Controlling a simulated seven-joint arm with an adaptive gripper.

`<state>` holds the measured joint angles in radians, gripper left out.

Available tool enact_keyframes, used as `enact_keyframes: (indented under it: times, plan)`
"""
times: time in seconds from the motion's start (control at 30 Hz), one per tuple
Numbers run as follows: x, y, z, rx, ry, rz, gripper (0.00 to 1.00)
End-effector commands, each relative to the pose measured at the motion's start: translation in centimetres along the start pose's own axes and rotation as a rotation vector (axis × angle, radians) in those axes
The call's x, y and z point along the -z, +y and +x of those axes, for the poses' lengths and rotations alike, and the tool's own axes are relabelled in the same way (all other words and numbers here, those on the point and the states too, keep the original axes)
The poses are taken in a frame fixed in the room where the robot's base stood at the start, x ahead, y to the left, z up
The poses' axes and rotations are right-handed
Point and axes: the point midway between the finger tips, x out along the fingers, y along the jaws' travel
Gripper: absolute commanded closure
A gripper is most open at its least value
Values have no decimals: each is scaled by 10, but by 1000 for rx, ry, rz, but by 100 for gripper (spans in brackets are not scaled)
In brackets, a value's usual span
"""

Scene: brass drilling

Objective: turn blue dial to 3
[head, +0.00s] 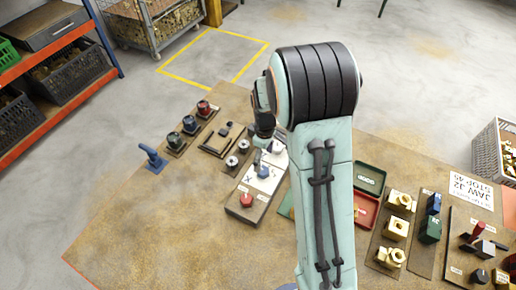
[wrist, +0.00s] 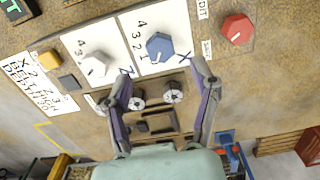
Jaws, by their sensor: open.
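The blue dial (wrist: 158,46) is a faceted knob on a white plate with the numbers 4, 3 and 2 along its left side and an X at its lower right in the wrist view. A short white mark shows near its lower edge, but I cannot tell exactly which number it indicates. In the head view the blue dial (head: 264,172) sits on the panel beside my arm. My gripper (wrist: 165,74) is open and empty, its fingertips apart and just below the blue dial in the wrist view. In the head view my arm largely hides the gripper.
A white dial (wrist: 96,66) on a similar plate marked Z is left of the blue one. A red knob (wrist: 236,28) is to its right. Two round grey knobs (wrist: 173,92) show between my fingers. Green and red trays (head: 367,209) lie right of my arm.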

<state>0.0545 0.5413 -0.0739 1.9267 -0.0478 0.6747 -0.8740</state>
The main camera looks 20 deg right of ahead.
Motion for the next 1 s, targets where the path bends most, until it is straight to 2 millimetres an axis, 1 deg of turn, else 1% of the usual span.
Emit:
enact_keyframes:
  times: [0.2, 0.3, 0.43, 0.67, 0.77, 0.8, 0.87, 0.9, 1.0]
  plan:
    - [-1, -1, 36, 4, -3, 2, 39]
    - [-1, -1, 48, 3, -2, 2, 39]
    - [0, -1, 56, 1, 0, 2, 39]
    - [0, -1, 56, 0, 1, 2, 39]
    - [0, -1, 56, 0, 1, 2, 67]
    - [0, -1, 56, 0, 1, 2, 80]
    - [0, -1, 56, 0, 1, 2, 99]
    - [0, -1, 56, 0, 1, 2, 100]
    - [0, -1, 56, 0, 1, 2, 100]
